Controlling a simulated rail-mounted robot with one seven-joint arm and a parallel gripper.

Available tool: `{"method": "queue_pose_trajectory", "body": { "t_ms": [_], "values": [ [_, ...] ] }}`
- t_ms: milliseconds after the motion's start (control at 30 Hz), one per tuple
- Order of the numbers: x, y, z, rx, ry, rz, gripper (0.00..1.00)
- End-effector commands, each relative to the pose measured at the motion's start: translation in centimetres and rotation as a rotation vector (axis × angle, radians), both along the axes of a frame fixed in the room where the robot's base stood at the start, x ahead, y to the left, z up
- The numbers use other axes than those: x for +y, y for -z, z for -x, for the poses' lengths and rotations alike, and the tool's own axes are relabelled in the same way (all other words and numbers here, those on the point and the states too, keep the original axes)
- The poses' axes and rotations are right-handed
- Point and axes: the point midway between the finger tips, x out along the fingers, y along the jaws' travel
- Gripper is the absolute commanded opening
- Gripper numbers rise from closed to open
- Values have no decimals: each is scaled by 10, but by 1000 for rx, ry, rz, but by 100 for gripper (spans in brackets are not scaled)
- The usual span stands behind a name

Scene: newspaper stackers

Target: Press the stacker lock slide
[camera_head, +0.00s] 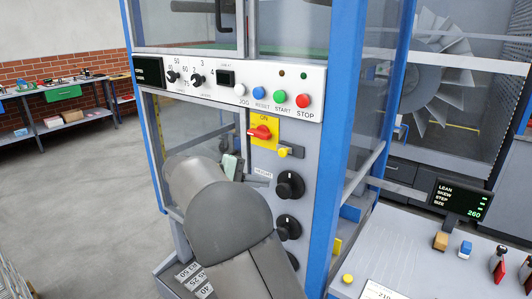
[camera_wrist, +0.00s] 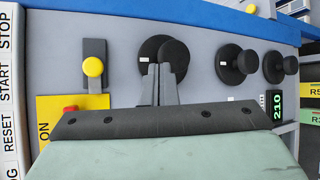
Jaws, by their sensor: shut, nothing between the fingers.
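A lock slide with a round yellow knob (camera_head: 283,152) on a grey plate sits on the grey machine panel, just below the red switch. In the wrist view the yellow knob (camera_wrist: 93,67) is left of my fingers, on its upright plate. My gripper (camera_wrist: 160,68) is shut and empty. Its fingertips overlap the first black dial (camera_wrist: 172,50) in the wrist view and are apart from the slide's knob. I cannot tell whether they touch the dial. In the head view my arm hides most of the gripper.
A yellow ON plate with a red switch (camera_head: 260,132) is beside the slide. Above is a white strip of buttons, including the red STOP (camera_head: 303,101). Black dials (camera_head: 290,185) run down the panel. A blue post (camera_head: 345,120) stands right. A bench with a display (camera_head: 462,200) is further right.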

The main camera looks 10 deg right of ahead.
Motion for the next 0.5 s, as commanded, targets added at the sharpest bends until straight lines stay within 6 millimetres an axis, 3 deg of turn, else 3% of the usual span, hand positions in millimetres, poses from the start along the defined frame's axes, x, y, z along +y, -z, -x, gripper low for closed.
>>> {"method": "queue_pose_trajectory", "body": {
  "t_ms": [33, 200, 333, 500],
  "values": [
    [22, -7, -14, -32, -20, 83, 0],
    [77, -30, -38, -147, -60, 292, 0],
    [103, -38, -42, -202, -75, 371, 0],
    [111, -41, -43, -223, -80, 399, 0]
  ]
}}
